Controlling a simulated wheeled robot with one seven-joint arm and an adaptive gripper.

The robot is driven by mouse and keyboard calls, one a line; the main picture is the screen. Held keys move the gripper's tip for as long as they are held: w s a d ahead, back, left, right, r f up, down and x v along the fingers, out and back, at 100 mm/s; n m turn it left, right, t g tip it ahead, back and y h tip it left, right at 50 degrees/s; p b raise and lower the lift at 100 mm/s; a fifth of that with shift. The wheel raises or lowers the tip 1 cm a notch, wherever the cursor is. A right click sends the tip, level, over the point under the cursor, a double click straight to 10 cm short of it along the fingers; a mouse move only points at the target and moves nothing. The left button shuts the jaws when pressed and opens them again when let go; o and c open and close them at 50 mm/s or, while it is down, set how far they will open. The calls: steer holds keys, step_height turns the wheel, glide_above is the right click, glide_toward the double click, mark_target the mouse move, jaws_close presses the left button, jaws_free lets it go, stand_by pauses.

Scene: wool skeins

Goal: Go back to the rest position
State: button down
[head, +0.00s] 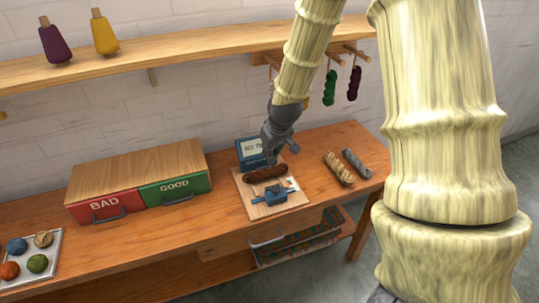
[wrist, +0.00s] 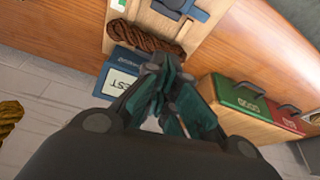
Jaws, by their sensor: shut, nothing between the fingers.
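My gripper (head: 280,146) is shut and empty. In the head view it hangs just above the back of a wooden board (head: 257,212), in front of a blue device with a display (head: 246,147). In the wrist view the closed fingers (wrist: 170,88) point toward a brown twisted skein (wrist: 143,38). That skein (head: 265,174) lies on the board, behind a blue clamp-like tool (head: 268,194). I cannot tell whether the fingertips touch anything. My arm covers part of the wall and shelf.
A wooden box has a red BAD drawer (head: 104,206) and a green GOOD drawer (head: 174,190), both shut. A tray (head: 50,269) of wool balls stands at far left. Tan (head: 338,168) and grey (head: 356,163) skeins lie at right. Skeins hang from pegs under the shelf (head: 190,58).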

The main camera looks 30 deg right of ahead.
stand_by(0.3)
steer(key=shift+g, duration=0.5)
steer(key=s+a+f, duration=0.1)
steer(key=f, duration=0.2)
steer(key=s+a+f+p, duration=0.1)
steer(key=s+a+f, duration=0.1)
steer(key=f, duration=0.1)
steer(key=s+a+f, duration=0.2)
steer(key=f, duration=0.1)
steer(key=shift+s+f, duration=0.15)
steer(key=shift+f, duration=0.2)
steer(key=s+a+f+g+p, duration=0.1)
steer(key=s+a+f, duration=0.3)
steer(key=s, duration=0.5)
steer(key=s+a+f+g+p, duration=0.1)
steer(key=s+a+f, duration=0.3)
steer(key=s+f, duration=0.3)
steer(key=s+a+f+g+p, duration=0.1)
steer(key=s+a+f, duration=0.4)
steer(key=s, duration=0.7)
steer(key=shift+s+f+n, duration=0.2)
steer(key=shift+f+n, duration=0.1)
steer(key=shift+f, duration=0.35)
